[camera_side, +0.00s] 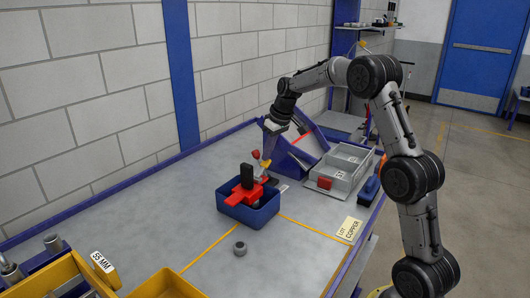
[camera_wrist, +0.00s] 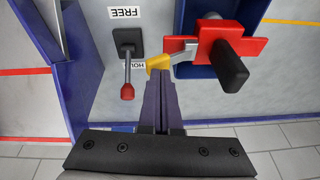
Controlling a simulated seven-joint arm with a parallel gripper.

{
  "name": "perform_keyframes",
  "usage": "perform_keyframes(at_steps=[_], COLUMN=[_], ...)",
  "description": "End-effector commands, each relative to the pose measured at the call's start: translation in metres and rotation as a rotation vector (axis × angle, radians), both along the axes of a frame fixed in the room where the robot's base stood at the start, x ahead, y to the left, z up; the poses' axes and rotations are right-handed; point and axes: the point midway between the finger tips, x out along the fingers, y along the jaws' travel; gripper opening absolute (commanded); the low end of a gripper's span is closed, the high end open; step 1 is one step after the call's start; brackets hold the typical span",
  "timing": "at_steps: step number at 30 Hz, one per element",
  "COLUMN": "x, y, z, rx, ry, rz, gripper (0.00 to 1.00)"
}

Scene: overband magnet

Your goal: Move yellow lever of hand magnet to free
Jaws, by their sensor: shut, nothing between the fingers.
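The red hand magnet (camera_wrist: 211,28) with its black handle (camera_wrist: 232,68) rests on a blue bin (camera_wrist: 189,17); in the side view the magnet (camera_side: 238,199) lies over the bin (camera_side: 262,216). A grey lever arm (camera_wrist: 184,60) with a yellow end (camera_wrist: 159,62) sticks out from the magnet toward the left in the wrist view. My gripper (camera_wrist: 160,82) is shut and empty, its fingertips right at the yellow end; I cannot tell whether they touch. In the side view my gripper (camera_side: 266,156) is above the bin's far side.
A second lever with a red knob (camera_wrist: 127,91) stands on a black plate between a FREE label (camera_wrist: 125,12) and a partly hidden HOLD label (camera_wrist: 135,64). A blue frame (camera_side: 287,160) stands behind. A grey divided tray (camera_side: 345,162) is to the right. The table's middle is mostly clear.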

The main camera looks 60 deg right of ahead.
Motion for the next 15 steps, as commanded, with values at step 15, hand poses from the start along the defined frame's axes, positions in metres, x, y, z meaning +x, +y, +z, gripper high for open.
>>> perform_keyframes(at_steps=[15], x=[0.000], y=[-0.019], z=[-0.019], rx=[0.222], ry=[0.001], rz=[0.001], gripper=[0.00])
